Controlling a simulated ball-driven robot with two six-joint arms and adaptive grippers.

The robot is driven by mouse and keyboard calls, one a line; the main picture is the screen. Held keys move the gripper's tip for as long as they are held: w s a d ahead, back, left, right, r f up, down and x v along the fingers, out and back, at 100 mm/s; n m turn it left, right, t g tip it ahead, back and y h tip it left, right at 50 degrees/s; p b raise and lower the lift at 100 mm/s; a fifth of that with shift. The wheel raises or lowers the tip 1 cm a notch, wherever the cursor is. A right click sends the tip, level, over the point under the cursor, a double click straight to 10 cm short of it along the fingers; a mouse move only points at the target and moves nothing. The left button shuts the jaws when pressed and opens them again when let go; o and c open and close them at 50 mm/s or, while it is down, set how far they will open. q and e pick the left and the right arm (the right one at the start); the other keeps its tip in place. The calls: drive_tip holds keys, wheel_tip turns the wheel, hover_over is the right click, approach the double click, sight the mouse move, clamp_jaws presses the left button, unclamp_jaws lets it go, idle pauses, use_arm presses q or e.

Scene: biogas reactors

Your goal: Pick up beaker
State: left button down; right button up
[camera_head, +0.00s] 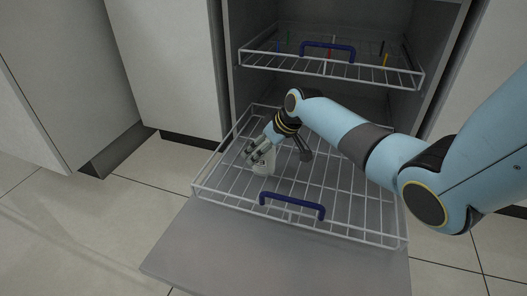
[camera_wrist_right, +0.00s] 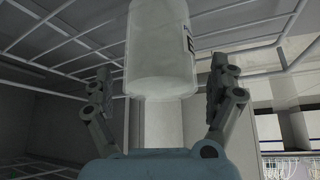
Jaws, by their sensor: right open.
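A beaker (camera_head: 262,163), whitish and translucent with a dark marking, is at the left part of the lower wire rack (camera_head: 340,203). In the right wrist view the beaker (camera_wrist_right: 161,58) appears between the two fingers, with visible gaps on both sides. My right gripper (camera_head: 252,152) reaches down over the rack at the beaker, its fingers partly covering it. The right gripper (camera_wrist_right: 163,88) is open. My left gripper is not in either view.
The lower rack is pulled out and has a blue handle (camera_head: 291,205) at its front. An upper wire rack (camera_head: 285,62) with a blue handle (camera_head: 327,47) and several small coloured items is above. The open door (camera_head: 270,255) lies below the lower rack. White cabinets (camera_head: 165,65) stand left.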

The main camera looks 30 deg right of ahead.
drive_tip(key=c, duration=1.3)
drive_tip(key=shift+r, duration=0.1)
